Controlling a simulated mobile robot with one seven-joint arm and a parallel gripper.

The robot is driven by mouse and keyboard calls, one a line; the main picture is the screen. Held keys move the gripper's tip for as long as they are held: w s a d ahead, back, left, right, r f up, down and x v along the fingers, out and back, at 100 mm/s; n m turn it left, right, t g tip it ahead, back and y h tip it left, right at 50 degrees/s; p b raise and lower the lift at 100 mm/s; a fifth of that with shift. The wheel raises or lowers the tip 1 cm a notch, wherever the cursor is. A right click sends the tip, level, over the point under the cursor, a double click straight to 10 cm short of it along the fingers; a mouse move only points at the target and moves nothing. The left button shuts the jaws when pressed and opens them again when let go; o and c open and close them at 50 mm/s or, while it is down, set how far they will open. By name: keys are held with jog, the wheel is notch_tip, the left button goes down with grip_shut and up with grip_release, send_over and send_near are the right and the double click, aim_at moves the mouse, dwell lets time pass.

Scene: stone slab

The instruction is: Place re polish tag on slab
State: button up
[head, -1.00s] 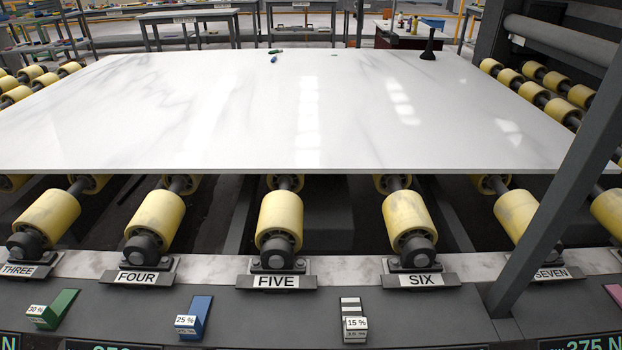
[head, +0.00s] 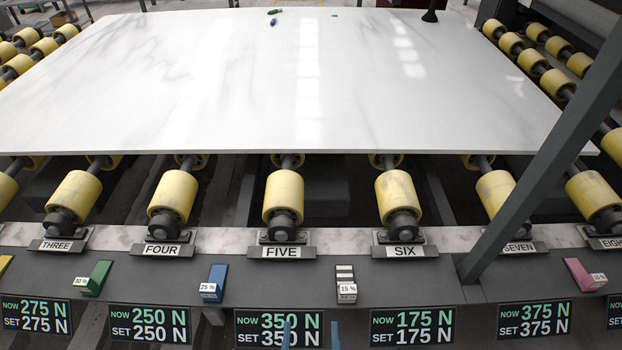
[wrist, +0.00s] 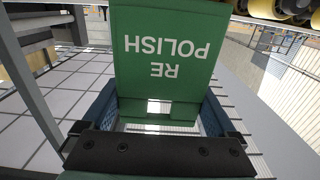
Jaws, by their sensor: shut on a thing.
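The green re polish tag (wrist: 168,60) is in the wrist view, its white lettering upside down. My gripper (wrist: 160,108) is shut on the tag, with a blue finger on each side of its lower part. The white marbled slab (head: 290,85) lies flat across the rollers in the head view, apart from the gripper. Two narrow blue pieces at the bottom edge of the head view look like my fingertips; the tag cannot be made out there.
Yellow rollers (head: 283,195) line the slab's front edge above a numbered rail. Coloured levers and force displays (head: 280,328) sit below. A dark slanted post (head: 530,180) stands at the right. Small green and blue items and a black object (head: 430,12) lie at the slab's far edge.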

jog(key=w+a+f+b, duration=0.2)
jog(key=w+b, duration=0.4)
jog(key=w, duration=0.3)
jog(key=w+a+f+b, duration=0.1)
jog(key=w+f+b, duration=0.2)
jog(key=w+b, duration=0.45)
jog(key=f+b, duration=0.2)
jog(key=f, duration=0.1)
jog(key=w+f+b, duration=0.1)
jog(key=f+b, duration=0.4)
jog(key=f, duration=0.1)
jog(key=shift+w+f, duration=0.1)
jog(key=shift+w, duration=0.25)
jog(key=shift+f, duration=0.1)
